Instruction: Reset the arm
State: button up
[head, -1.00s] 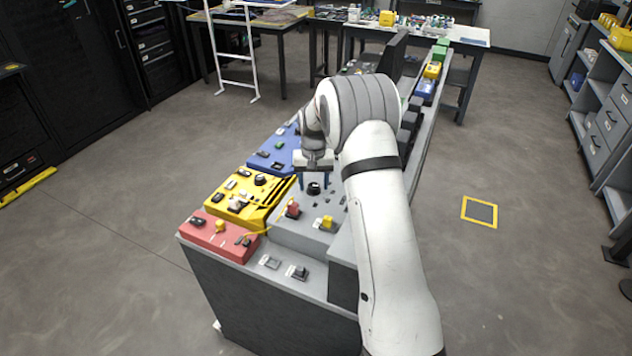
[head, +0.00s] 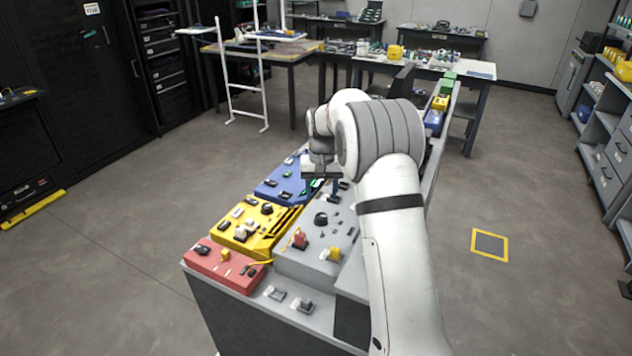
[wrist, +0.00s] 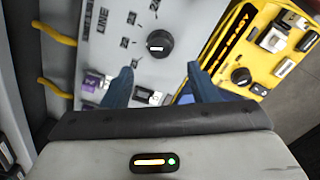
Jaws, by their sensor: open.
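My gripper (head: 320,187) is at the end of my white arm, above the console where the blue panel meets the grey one. In the wrist view my gripper (wrist: 158,76) shows two blue fingers spread apart with nothing between them. The grey panel (wrist: 120,62) with a black knob (wrist: 159,43) lies beyond the fingertips. The same knob shows in the head view (head: 321,218). My arm hides part of the console's right side.
The console carries a blue panel (head: 277,186), a yellow panel (head: 241,238) and a red panel (head: 222,270). A white ladder-like frame (head: 243,85) and workbenches (head: 427,67) stand behind. The floor to the right is clear around a yellow-edged floor marking (head: 489,245).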

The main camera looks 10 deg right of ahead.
jog(key=s+r+n+t, duration=0.1)
jog(key=s+r, duration=0.6)
jog(key=s, duration=0.6)
jog(key=s+r+t, duration=0.1)
jog(key=s+r, duration=0.5)
jog(key=s, duration=0.7)
jog(key=s+f+t, duration=0.1)
jog(key=s+f, duration=0.1)
jog(key=s, duration=1)
jog(key=shift+d+f+n, duration=0.3)
jog(key=shift+d+n, duration=0.05)
jog(key=shift+n, duration=0.05)
